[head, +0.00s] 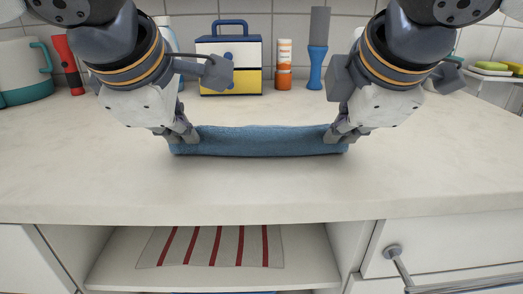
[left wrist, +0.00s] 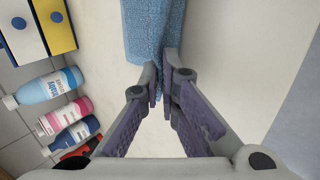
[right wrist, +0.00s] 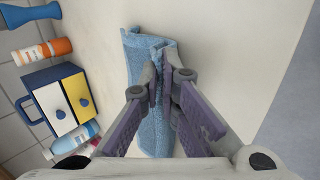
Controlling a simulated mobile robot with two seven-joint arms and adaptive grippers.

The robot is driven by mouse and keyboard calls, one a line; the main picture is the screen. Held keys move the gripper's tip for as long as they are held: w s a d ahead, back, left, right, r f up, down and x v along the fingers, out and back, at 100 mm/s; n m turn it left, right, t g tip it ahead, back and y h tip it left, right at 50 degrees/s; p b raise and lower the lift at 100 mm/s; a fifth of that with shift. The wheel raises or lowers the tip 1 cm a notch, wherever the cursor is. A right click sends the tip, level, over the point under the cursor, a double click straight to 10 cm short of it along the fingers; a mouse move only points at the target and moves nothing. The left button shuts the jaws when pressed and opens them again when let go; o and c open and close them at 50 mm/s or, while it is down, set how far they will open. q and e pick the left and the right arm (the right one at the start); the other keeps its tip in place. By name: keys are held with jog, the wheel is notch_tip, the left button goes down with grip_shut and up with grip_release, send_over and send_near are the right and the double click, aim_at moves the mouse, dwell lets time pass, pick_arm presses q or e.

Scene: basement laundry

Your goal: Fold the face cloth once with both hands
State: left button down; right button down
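The blue face cloth (head: 262,141) spans between my two grippers above the white counter in the head view, as a long narrow strip. It also shows in the left wrist view (left wrist: 154,30) and the right wrist view (right wrist: 148,70). My left gripper (head: 186,137) is shut on the cloth's left end. My right gripper (head: 337,136) is shut on its right end. In the right wrist view the cloth seems to have a doubled edge near the fingers. Whether its lower edge touches the counter is hard to tell.
Along the back stand a blue, white and yellow box (head: 230,52), an orange-and-white bottle (head: 284,65), a blue-handled brush (head: 317,58), a red flashlight (head: 68,62) and a teal-and-white jug (head: 22,70). A striped cloth (head: 212,246) lies on the shelf below. The front counter is clear.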

pick_arm(q)
jog(key=shift+r, duration=0.1)
pick_arm(e)
jog(key=shift+r, duration=0.1)
pick_arm(q)
jog(key=c, duration=1.5)
grip_release()
jog(key=shift+w, duration=0.1)
pick_arm(e)
jog(key=c, duration=1.5)
grip_release()
jog(key=shift+w, duration=0.1)
